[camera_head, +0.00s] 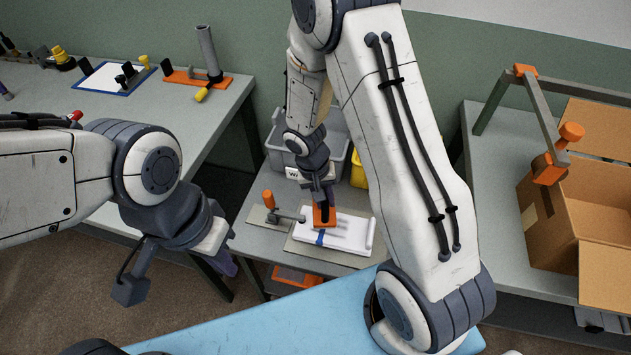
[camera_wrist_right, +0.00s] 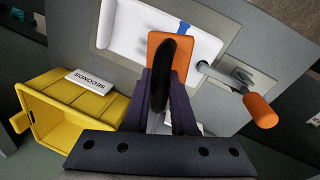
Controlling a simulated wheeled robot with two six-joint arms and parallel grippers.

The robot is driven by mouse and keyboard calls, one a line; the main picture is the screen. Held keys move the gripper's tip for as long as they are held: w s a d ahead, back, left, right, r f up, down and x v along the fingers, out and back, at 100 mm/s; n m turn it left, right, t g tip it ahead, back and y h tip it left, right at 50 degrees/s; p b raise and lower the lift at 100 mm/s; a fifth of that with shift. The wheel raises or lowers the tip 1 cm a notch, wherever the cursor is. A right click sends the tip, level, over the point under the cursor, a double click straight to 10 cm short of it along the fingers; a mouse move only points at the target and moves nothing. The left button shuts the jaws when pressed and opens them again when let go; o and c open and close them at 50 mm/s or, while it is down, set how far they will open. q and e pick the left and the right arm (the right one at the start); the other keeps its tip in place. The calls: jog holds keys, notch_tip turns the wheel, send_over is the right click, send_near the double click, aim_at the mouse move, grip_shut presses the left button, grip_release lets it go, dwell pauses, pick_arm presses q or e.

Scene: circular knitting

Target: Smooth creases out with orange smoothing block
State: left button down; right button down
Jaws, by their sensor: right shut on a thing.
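The orange smoothing block (camera_head: 322,216) has a black handle and is in my right gripper (camera_head: 320,190). The right wrist view shows the block (camera_wrist_right: 158,42) between the two dark fingers (camera_wrist_right: 170,95), which are shut on its handle. The block is over the white cloth (camera_head: 345,234), which has a blue strip across it; whether it touches the cloth I cannot tell. The cloth also shows in the right wrist view (camera_wrist_right: 125,28). My left gripper (camera_head: 215,262) hangs at the left, away from the cloth; its fingers are mostly hidden.
An orange-handled clamp (camera_head: 268,200) stands beside the cloth. A yellow bin (camera_wrist_right: 75,108) labelled SECONDS and a grey bin (camera_head: 338,140) are close by. A cardboard box (camera_head: 600,215) is on the right table, and a tool-covered table is at the left.

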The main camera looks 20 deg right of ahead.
jog(key=m, duration=0.3)
jog(key=shift+a+r+g, duration=0.25)
jog(key=shift+r+g, duration=0.05)
jog(key=shift+a, duration=0.15)
jog(key=shift+w, duration=0.1)
jog(key=shift+f+b, duration=0.35)
jog(key=shift+b, duration=0.05)
jog(key=b+x, duration=0.4)
jog(key=shift+a+f, duration=0.15)
jog(key=shift+a, duration=0.25)
jog(key=shift+f+b, duration=0.65)
